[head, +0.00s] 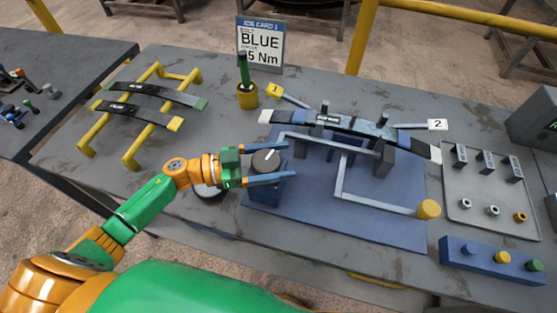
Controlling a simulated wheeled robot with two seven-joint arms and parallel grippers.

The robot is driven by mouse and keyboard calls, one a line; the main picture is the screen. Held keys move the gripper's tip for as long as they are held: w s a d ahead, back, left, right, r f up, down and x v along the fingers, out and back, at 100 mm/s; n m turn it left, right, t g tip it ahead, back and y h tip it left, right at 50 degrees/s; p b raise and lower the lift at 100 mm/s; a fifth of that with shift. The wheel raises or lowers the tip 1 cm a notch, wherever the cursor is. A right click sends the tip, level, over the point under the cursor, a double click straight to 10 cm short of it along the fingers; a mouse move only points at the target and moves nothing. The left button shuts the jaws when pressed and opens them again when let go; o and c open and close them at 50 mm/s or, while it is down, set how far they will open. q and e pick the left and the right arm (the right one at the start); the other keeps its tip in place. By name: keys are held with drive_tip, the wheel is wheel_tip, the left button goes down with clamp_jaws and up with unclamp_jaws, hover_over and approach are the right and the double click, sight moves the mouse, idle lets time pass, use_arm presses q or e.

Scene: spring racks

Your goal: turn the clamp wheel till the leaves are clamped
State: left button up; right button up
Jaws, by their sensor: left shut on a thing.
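The clamp wheel (264,160) is a dark round knob with a white mark, on top of a blue block (264,193) at the left of the blue fixture plate (380,215). My left gripper (280,162) has its two blue fingers on either side of the wheel and is shut on it. The dark, curved leaves (345,122) lie across the fixture between dark posts, with pale ends at left and right. Whether the leaves are pressed tight cannot be told from here. My right gripper is not in view.
A yellow rack (130,148) with two leaves stands at left. A yellow cup (247,96) holds a green-handled tool before the BLUE card (260,45). A grey crank bar with a yellow knob (429,209) reaches right. A parts tray (470,218) and blue button block (490,262) stand at right.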

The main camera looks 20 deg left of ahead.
use_arm(q)
drive_tip(key=m+g+b, duration=0.1)
drive_tip(key=g+b, duration=0.1)
drive_tip(key=m+g+h+b, duration=0.1)
drive_tip(key=m+g+b, duration=0.2)
drive_tip(key=g+b, duration=0.1)
drive_tip(key=shift+s+d+f+m+g+h+b, duration=0.1)
drive_tip(key=shift+s+f+m+g+h+b, duration=0.2)
drive_tip(key=shift+s+g, duration=0.1)
drive_tip(key=shift+s+r+m+g+b, duration=0.15)
drive_tip(key=shift+m+g+b, duration=0.25)
drive_tip(key=shift+g+b, duration=0.35)
drive_tip(key=shift+s+r+m+g+b, duration=0.1)
drive_tip(key=shift+r+m+g+b, duration=0.05)
drive_tip(key=shift+m+g+b, duration=0.4)
